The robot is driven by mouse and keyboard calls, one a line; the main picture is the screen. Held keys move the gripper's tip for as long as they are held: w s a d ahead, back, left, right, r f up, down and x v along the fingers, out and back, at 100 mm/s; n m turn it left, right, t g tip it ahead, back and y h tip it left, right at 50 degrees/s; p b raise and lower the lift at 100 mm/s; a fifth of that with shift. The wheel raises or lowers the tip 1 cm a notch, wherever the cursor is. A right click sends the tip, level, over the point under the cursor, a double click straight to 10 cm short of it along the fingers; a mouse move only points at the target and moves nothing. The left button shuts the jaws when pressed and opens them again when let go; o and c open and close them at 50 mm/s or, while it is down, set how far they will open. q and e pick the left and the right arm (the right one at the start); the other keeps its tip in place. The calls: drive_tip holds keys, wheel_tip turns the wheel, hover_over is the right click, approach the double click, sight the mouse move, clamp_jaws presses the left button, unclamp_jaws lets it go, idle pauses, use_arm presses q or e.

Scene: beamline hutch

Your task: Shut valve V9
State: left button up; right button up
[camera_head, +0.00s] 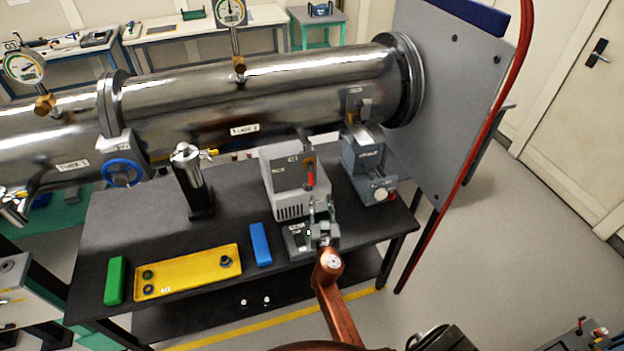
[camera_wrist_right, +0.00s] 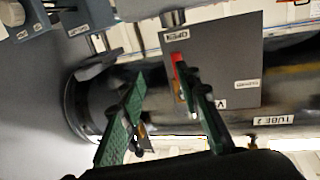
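A grey box (camera_head: 288,190) with a red lever (camera_head: 310,176) on its front stands at the back right of the black bench. In the right wrist view the box (camera_wrist_right: 235,60) carries a label reading OPEN and a partly hidden label starting with V. The red lever (camera_wrist_right: 179,66) shows there close to one fingertip; whether they touch I cannot tell. My right gripper (camera_head: 321,207) is in front of and below the lever. Its green fingers (camera_wrist_right: 160,80) are apart with nothing clearly between them. My left gripper is not in view.
A steel tube (camera_head: 190,110) runs behind the bench. A blue handwheel (camera_head: 122,172) sits below it. A smaller grey unit (camera_head: 365,165) stands right of the box. A yellow tray (camera_head: 188,271) and a blue block (camera_head: 260,245) lie left of my right gripper.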

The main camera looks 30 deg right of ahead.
sight(311, 180)
drive_tip(key=shift+t, duration=0.4)
drive_tip(key=w, duration=0.2)
drive_tip(key=w+r, duration=0.1)
drive_tip(key=w, duration=0.2)
drive_tip(key=w+d+r, duration=0.1)
drive_tip(key=w, duration=0.1)
drive_tip(key=shift+w, duration=0.25)
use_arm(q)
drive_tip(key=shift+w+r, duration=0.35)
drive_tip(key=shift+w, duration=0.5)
use_arm(e)
drive_tip(key=shift+x, duration=0.8)
drive_tip(key=shift+c, duration=0.3)
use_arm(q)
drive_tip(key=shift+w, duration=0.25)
use_arm(e)
clamp_jaws()
drive_tip(key=shift+a, duration=0.1)
